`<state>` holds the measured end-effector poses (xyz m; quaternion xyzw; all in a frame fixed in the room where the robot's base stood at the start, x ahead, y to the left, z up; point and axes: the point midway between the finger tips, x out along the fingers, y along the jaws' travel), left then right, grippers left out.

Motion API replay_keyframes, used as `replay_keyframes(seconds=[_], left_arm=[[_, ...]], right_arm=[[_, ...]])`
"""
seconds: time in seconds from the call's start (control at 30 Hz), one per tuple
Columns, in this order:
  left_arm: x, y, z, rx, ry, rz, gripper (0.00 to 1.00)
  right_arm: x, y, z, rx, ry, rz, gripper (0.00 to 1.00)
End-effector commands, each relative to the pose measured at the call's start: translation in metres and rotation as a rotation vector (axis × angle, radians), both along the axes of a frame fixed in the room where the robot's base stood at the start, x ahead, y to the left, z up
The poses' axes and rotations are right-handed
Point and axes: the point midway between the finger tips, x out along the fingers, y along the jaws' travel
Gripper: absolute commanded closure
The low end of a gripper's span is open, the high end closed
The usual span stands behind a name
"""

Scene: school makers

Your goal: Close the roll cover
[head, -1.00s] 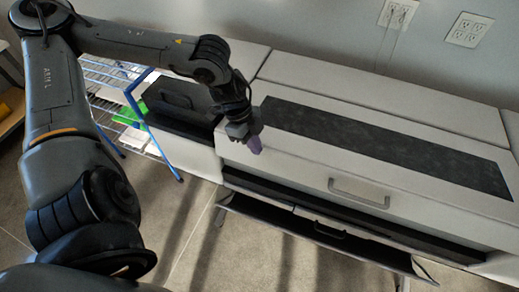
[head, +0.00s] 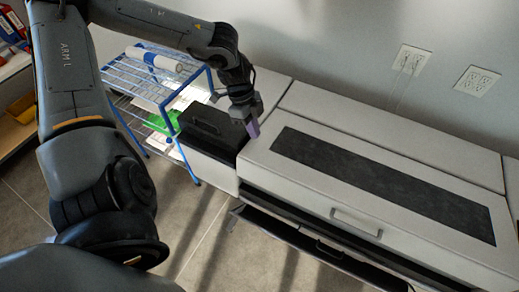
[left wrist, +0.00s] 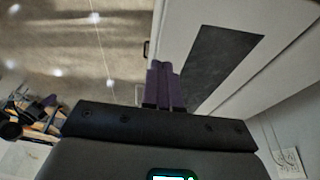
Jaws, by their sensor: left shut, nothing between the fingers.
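A long white machine (head: 268,165) has a broad white front lid, likely the roll cover, with a dark inset panel (head: 380,176) and a bar handle (head: 355,224). The lid lies sloped over the body, above a dark gap; I cannot tell if it is fully shut. In the left wrist view the dark panel (left wrist: 215,62) shows too. My left gripper (head: 253,129) has purple fingers, shut and empty, above the machine's left end. In the left wrist view its fingertips (left wrist: 160,66) are together. I cannot tell whether they touch the lid. My right gripper is out of view.
A black box-like part (head: 212,128) with a handle is at the machine's left end. A blue-framed wire rack (head: 150,80) stands left of it. A dark open flap (head: 290,232) hangs below the front. Floor in front is clear.

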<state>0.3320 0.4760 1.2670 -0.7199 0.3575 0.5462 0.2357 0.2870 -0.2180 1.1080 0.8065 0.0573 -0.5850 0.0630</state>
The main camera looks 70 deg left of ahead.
Motion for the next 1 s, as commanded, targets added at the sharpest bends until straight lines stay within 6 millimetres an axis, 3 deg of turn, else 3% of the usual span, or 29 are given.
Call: replay_keyframes(seconds=[0.07, 0.27, 0.7, 1.0], left_arm=[[-0.002, 0.0, 0.006, 0.003, 0.008, 0.0, 1.0], [0.0, -0.004, -0.009, 0.0, 0.012, -0.001, 1.0], [0.009, -0.023, -0.081, -0.001, 0.012, 0.0, 1.0], [0.008, -0.028, -0.116, 0.001, 0.011, 0.0, 1.0]], right_arm=[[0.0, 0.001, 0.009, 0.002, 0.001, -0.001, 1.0], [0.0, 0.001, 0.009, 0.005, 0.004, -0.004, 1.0], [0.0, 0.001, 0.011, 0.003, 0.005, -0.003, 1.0], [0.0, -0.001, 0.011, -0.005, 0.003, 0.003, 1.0]])
